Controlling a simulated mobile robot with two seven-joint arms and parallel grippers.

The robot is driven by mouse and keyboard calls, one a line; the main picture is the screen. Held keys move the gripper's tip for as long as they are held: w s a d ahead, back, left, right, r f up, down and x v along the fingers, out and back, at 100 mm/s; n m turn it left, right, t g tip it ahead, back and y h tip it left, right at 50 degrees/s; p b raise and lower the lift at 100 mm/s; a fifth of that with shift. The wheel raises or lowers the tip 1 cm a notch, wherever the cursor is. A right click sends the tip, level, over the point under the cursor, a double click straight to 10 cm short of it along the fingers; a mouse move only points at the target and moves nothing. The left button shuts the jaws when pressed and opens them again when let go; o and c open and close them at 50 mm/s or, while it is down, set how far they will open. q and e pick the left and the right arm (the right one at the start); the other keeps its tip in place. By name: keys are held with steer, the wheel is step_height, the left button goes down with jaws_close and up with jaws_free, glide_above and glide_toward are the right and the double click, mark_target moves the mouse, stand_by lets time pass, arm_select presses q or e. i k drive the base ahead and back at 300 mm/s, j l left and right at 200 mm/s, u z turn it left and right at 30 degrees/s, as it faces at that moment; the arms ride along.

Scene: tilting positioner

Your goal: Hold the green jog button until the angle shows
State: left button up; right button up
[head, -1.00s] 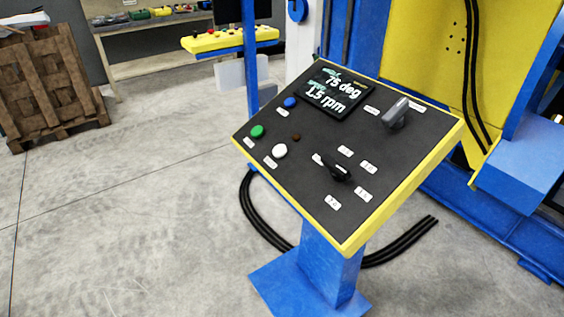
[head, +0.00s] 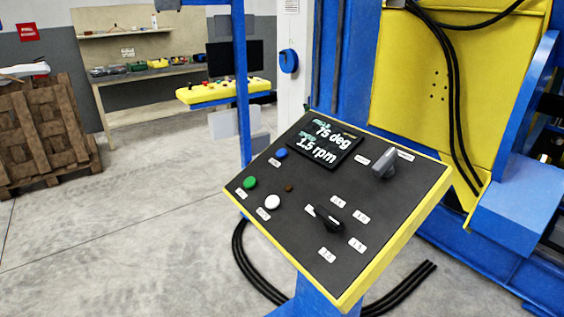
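The green jog button (head: 250,182) sits at the left edge of a tilted dark control panel (head: 300,245) with a yellow rim. Nothing touches or covers it. The display (head: 325,140) at the panel's top reads 75 deg and 1.5 rpm. A blue button (head: 281,153) and a white button (head: 272,202) are near the green one. A black rotary knob (head: 329,220) with labels around it is at the lower middle, and a grey switch (head: 384,162) is at the upper right. Neither of my grippers shows in the head view.
The panel stands on a blue pedestal (head: 318,302). Black cables (head: 400,290) lie on the floor around it. A large blue and yellow machine (head: 410,85) fills the right side. A wooden pallet stack (head: 45,135) stands at left, a workbench (head: 150,72) behind. The floor at left is clear.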

mark_target(249, 182)
steer(key=i+j+z, duration=0.3)
steer(key=j+z, duration=0.15)
steer(key=j, duration=0.2)
steer(key=i+j+z, duration=0.2)
steer(key=j, duration=0.15)
steer(key=j+z, duration=0.2)
steer(key=j, duration=0.15)
steer(key=i+j+z, duration=0.2)
steer(key=j, duration=0.2)
steer(key=k, duration=0.1)
